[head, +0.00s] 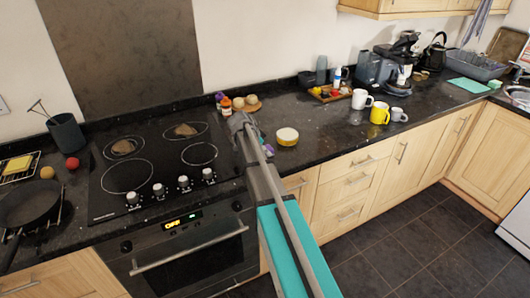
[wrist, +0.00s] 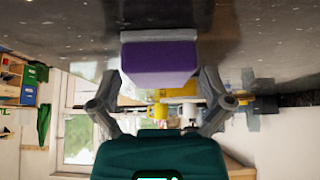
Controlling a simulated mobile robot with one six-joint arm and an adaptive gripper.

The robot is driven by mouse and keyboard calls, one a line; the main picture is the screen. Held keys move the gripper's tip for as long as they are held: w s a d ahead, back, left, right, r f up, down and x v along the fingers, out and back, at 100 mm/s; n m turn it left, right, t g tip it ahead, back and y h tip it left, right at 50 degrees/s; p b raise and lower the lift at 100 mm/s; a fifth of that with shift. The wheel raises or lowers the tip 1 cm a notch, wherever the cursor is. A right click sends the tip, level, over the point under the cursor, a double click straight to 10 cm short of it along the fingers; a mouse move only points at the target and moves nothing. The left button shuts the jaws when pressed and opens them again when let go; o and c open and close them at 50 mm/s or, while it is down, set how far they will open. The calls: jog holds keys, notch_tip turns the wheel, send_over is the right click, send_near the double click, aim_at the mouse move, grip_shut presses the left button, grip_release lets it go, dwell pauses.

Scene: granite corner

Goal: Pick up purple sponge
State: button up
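The purple sponge (wrist: 160,62), with a pale layer along its upper edge in the picture, is straight ahead in the wrist view. It lies at the dark countertop. My gripper (wrist: 160,76) has its fingers spread, one on each side of the sponge, with narrow gaps at the tips. In the head view my gripper (head: 243,122) is low over the counter just right of the hob. My arm hides most of that spot; only a small purple patch shows beside the gripper there.
The hob (head: 158,168) is at left. A yellow mug (head: 379,113), white mugs and a wooden tray (head: 327,96) stand further right. Counter between is clear.

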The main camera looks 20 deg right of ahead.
jog(key=c, duration=0.6)
jog(key=shift+r, duration=0.25)
notch_tip(320, 180, up, 2)
jog(key=p, duration=0.2)
jog(key=shift+r+p, duration=0.1)
jog(key=shift+p, duration=0.25)
jog(key=s+a+r+p, duration=0.2)
jog(key=s+r+p, duration=0.2)
jog(key=r+p, duration=0.2)
jog(key=shift+s+r+p, duration=0.35)
jog(key=shift+r+p, duration=0.05)
jog(key=s+a+r+p, duration=0.3)
jog(key=s, duration=0.5)
jog(key=shift+a+r, duration=0.25)
jog(key=shift+a, duration=0.15)
